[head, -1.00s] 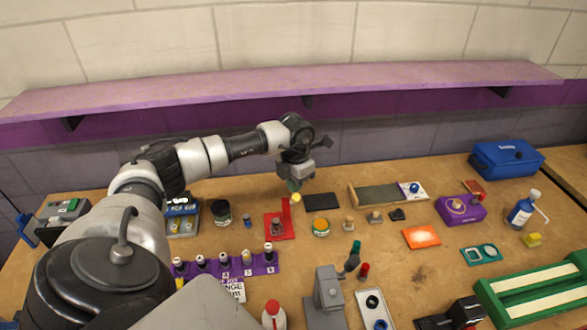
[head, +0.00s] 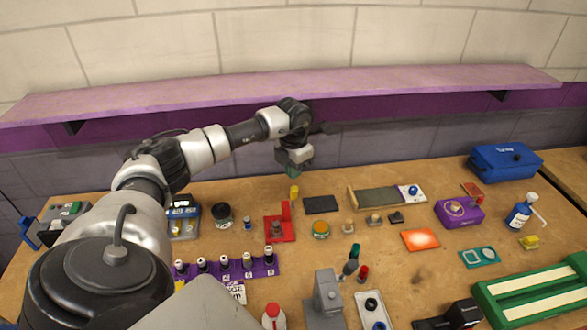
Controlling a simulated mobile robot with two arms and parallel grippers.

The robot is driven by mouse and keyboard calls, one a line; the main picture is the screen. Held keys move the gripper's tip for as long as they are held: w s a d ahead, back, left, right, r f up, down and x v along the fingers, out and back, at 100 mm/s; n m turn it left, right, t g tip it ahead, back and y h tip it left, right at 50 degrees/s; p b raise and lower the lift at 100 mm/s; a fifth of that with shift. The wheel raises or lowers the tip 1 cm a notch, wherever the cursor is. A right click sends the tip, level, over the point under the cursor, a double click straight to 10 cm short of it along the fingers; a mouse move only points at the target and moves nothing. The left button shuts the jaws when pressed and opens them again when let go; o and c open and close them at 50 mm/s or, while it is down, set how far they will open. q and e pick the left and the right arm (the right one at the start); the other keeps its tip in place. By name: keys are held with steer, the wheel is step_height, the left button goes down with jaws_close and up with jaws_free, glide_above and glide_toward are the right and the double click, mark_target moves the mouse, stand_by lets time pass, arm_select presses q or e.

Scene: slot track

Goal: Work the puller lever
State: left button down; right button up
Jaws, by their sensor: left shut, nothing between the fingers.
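A grey upright device (head: 327,296) stands at the front middle of the bench. A lever with a dark rounded handle (head: 349,267) leans up and right from its side; this looks like the puller and its lever, though I cannot be sure. My left gripper (head: 291,172) is shut and empty, held in the air above the back of the bench. It is well behind the grey device and apart from it, touching nothing. My right gripper is not in view.
A purple rack (head: 233,272) stands left of the grey device. A purple shelf (head: 400,84) spans the wall.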

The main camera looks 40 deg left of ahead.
arm_select(q)
step_height(320, 180, up, 5)
steer(key=w+a+p, duration=0.2)
steer(key=shift+a, duration=0.3)
stand_by(0.4)
steer(key=shift+d, duration=0.1)
stand_by(0.5)
